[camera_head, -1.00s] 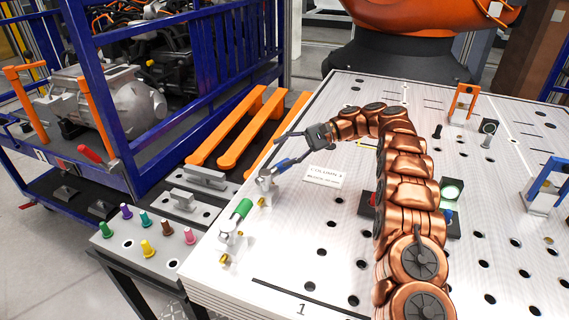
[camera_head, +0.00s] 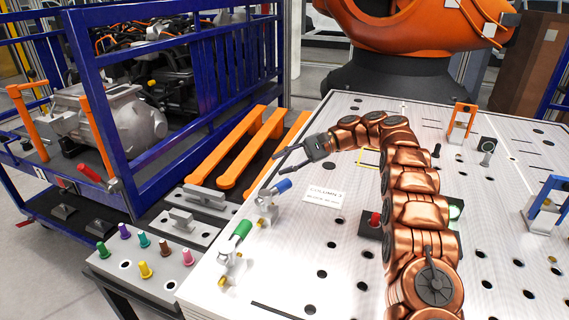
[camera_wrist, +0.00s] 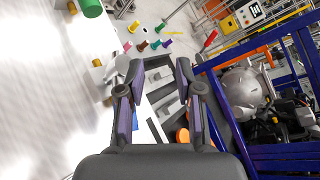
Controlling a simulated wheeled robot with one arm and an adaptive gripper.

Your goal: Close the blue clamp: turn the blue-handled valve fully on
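The blue clamp (camera_head: 266,205) stands at the left edge of the white table; its blue handle (camera_head: 284,186) points up and to the right. In the wrist view a little blue (camera_wrist: 135,119) shows beside the left finger, mostly hidden. My gripper (camera_head: 278,162) is open and empty, reaching left, just above and behind the blue handle in the head view. It seems apart from the handle, but the exact gap is hard to tell. The wrist view shows both fingers (camera_wrist: 159,62) spread with nothing held between them.
A green-handled clamp (camera_head: 240,231) stands nearer on the same edge. Coloured pegs (camera_head: 145,269) stand on a low grey side stand. A blue-framed cart (camera_head: 140,150) with orange bars is left. A red button (camera_head: 375,219) and orange bracket (camera_head: 461,118) are on the table.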

